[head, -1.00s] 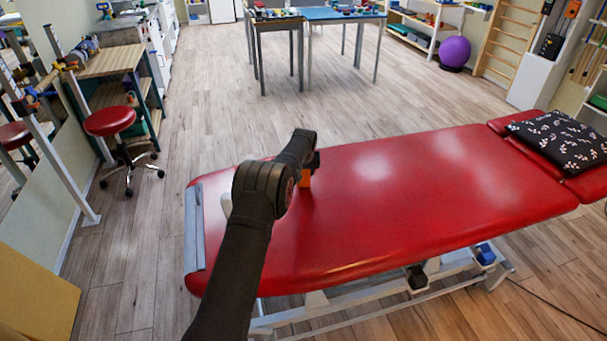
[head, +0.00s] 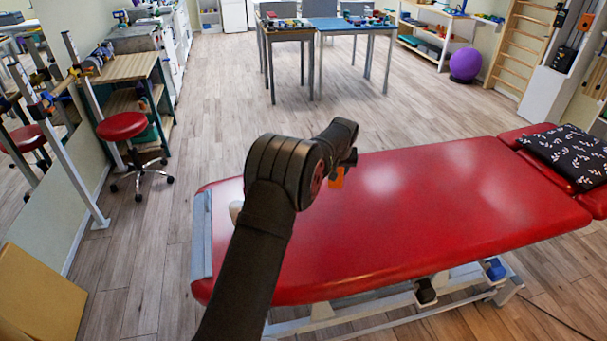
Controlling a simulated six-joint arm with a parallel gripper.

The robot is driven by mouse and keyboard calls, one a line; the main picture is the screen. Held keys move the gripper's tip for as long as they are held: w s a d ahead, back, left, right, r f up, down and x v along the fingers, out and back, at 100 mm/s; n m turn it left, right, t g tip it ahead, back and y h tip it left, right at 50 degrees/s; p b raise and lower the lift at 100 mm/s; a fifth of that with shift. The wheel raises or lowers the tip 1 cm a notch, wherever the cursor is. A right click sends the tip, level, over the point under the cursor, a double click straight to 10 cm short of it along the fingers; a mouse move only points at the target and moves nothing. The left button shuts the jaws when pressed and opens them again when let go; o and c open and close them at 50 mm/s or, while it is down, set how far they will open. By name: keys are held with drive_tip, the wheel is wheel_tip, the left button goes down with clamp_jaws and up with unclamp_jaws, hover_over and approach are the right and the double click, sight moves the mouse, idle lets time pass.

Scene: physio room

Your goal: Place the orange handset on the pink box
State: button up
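The orange handset (head: 336,178) is a small orange shape just below the end of my arm, over the left half of the red treatment table. My gripper (head: 345,165) is small, dark and partly hidden by my own wrist. It appears shut on the handset, which hangs above the red top. The fingertips do not show clearly. I see no pink box in this view; my arm covers part of the table's left end.
The red treatment table (head: 440,210) is mostly bare. A pale object (head: 235,209) at its left end is partly behind my arm. A patterned dark pillow (head: 570,150) lies at the right end. A red stool (head: 122,127) and blue-topped table (head: 348,24) stand beyond.

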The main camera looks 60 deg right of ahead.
drive_tip(key=w+a+r+m, duration=0.1)
drive_tip(key=w+a+r, duration=0.25)
drive_tip(key=w, duration=0.55)
drive_tip(key=w+a+r+m, duration=0.1)
drive_tip(key=w+a+r, duration=0.25)
drive_tip(key=w, duration=0.55)
drive_tip(key=shift+w+a+f, duration=0.3)
drive_tip(key=shift+w+f, duration=1.65)
drive_tip(key=shift+w, duration=0.05)
drive_tip(key=shift+w+a+f, duration=0.35)
drive_tip(key=shift+w+f, duration=1.55)
drive_tip(key=shift+w, duration=0.15)
drive_tip(key=shift+w+a+f, duration=0.3)
drive_tip(key=shift+w+f, duration=1.65)
drive_tip(key=shift+w, duration=0.05)
drive_tip(key=shift+f, duration=0.1)
drive_tip(key=o, duration=1)
drive_tip(key=shift+f, duration=0.1)
drive_tip(key=shift+o, duration=0.2)
drive_tip(key=shift+r, duration=0.45)
drive_tip(key=v, duration=1.1)
drive_tip(key=shift+a+r+g, duration=0.2)
drive_tip(key=shift+a+g, duration=0.1)
drive_tip(key=shift+a, duration=0.05)
